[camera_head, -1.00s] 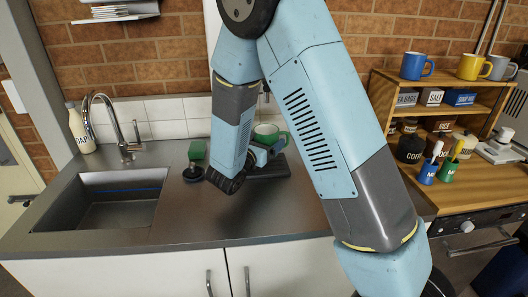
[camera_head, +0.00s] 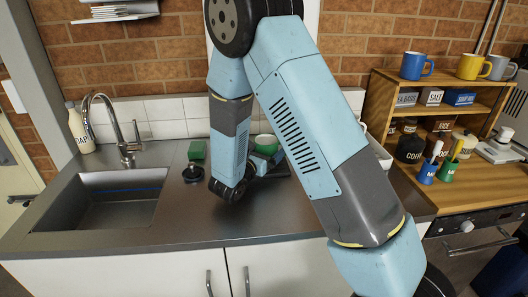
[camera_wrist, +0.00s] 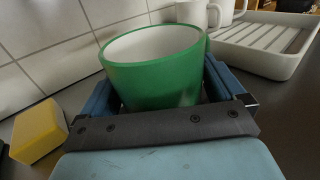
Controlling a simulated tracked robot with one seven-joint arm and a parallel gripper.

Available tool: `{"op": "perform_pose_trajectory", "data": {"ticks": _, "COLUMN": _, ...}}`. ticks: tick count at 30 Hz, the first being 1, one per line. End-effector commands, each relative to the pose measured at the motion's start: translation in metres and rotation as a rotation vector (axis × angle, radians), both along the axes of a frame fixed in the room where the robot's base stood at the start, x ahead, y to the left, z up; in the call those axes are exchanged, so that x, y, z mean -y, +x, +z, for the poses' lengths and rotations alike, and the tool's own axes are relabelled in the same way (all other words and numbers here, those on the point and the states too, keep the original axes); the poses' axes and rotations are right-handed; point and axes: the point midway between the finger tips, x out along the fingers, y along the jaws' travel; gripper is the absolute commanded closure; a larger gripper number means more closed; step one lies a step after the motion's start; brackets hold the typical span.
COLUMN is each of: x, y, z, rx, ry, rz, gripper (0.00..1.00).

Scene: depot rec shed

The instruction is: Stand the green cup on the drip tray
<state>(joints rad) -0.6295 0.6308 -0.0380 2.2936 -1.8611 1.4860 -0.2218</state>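The green cup (camera_wrist: 155,75), white inside, sits upright or nearly so between the two blue fingers of my gripper (camera_wrist: 160,95) in the wrist view. The fingers lie close against both sides of the cup. In the head view the cup (camera_head: 266,143) shows just beyond my gripper (camera_head: 264,160), partly hidden by it and my arm. I cannot tell whether its base touches the counter. The white ribbed drip tray (camera_wrist: 262,48) is to the right in the wrist view, apart from the cup. In the head view my arm hides most of the tray (camera_head: 381,156).
The tiled wall is close behind. The front counter is clear.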

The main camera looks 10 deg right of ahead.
Motion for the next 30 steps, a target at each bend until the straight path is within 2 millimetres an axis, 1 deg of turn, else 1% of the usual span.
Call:
{"op": "perform_pose_trajectory", "data": {"ticks": 9, "x": 0.0, "y": 0.0, "z": 0.002, "rx": 0.0, "ry": 0.0, "rz": 0.001, "gripper": 0.0}}
{"op": "perform_pose_trajectory", "data": {"ticks": 11, "x": -0.003, "y": -0.003, "z": 0.002, "rx": 0.0, "ry": 0.0, "rz": 0.003, "gripper": 0.0}}
{"op": "perform_pose_trajectory", "data": {"ticks": 14, "x": -0.011, "y": -0.012, "z": 0.002, "rx": -0.001, "ry": 0.001, "rz": 0.003, "gripper": 0.0}}
{"op": "perform_pose_trajectory", "data": {"ticks": 24, "x": -0.051, "y": -0.063, "z": 0.002, "rx": 0.0, "ry": 0.0, "rz": 0.005, "gripper": 0.0}}
{"op": "perform_pose_trajectory", "data": {"ticks": 30, "x": -0.068, "y": -0.085, "z": 0.002, "rx": 0.0, "ry": 0.0, "rz": 0.003, "gripper": 0.0}}
